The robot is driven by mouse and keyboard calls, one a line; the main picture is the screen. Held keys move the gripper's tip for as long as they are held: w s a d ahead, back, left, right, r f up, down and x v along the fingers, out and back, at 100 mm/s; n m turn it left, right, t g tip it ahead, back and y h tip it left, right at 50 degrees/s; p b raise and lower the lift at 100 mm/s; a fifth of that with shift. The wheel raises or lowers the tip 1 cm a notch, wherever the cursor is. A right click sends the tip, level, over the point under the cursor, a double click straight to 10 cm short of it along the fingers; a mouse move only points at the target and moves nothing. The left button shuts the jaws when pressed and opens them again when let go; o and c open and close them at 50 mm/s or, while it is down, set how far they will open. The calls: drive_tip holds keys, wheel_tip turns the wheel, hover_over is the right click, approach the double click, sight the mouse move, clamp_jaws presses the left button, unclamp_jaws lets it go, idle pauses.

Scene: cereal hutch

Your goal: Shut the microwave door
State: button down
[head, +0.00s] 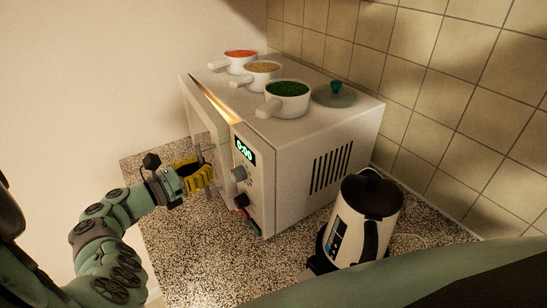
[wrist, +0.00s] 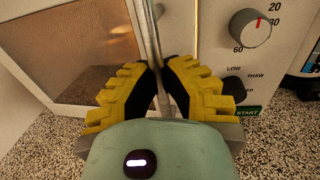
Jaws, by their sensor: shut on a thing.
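The white microwave (head: 290,155) stands on the speckled counter. Its door (head: 203,122) is ajar, with warm light showing in the gap along the top edge. My gripper (head: 205,172) is at the front of the door. In the wrist view its yellow and black fingers (wrist: 160,68) are shut on the upright metal door handle (wrist: 148,30), one on each side of it.
Three white handled pots, red (head: 240,62), tan (head: 262,75) and green (head: 287,104), and a lid (head: 335,98) sit on the microwave. A kettle (head: 360,220) stands at the right. A tiled wall (head: 430,110) is behind. Counter (head: 190,255) is bare in front.

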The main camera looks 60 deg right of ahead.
sight(218, 163)
drive_tip(key=shift+s+d+r+n+t+p, duration=0.1)
drive_tip(key=shift+s+d+n+t+p, duration=0.15)
drive_tip(key=shift+s+d+t+p, duration=0.3)
drive_tip(key=shift+s+d+n+t+p, duration=0.25)
drive_tip(key=shift+d+t+p, duration=0.15)
drive_tip(key=shift+d, duration=0.3)
drive_tip(key=c, duration=1)
unclamp_jaws()
drive_tip(key=shift+g, duration=0.25)
drive_tip(key=a, duration=0.4)
drive_tip(key=w+a, duration=0.1)
drive_tip(key=a, duration=0.3)
drive_tip(key=w+a, duration=0.1)
drive_tip(key=a, duration=0.3)
